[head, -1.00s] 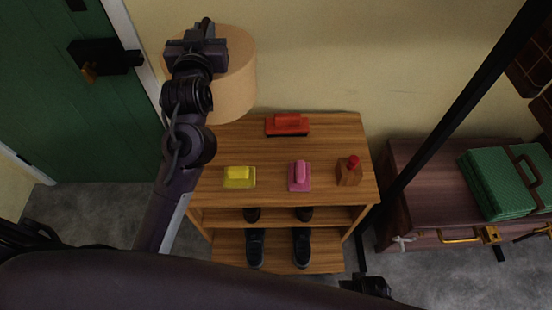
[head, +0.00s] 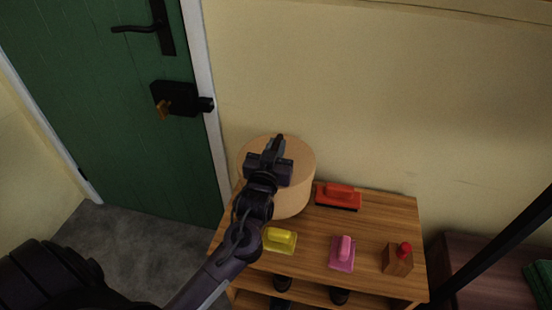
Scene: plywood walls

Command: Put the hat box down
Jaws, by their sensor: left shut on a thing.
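The hat box (head: 297,194) is a round tan box at the left back of the wooden shelf top, near the wall. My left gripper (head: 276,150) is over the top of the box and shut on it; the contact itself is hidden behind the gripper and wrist. The box looks upright. Whether its base rests on the shelf top (head: 313,246) or hangs just above it, I cannot tell. My right gripper is not in view.
Shoes sit below. A green door (head: 105,100) is at left; a dark post (head: 500,245) is at right.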

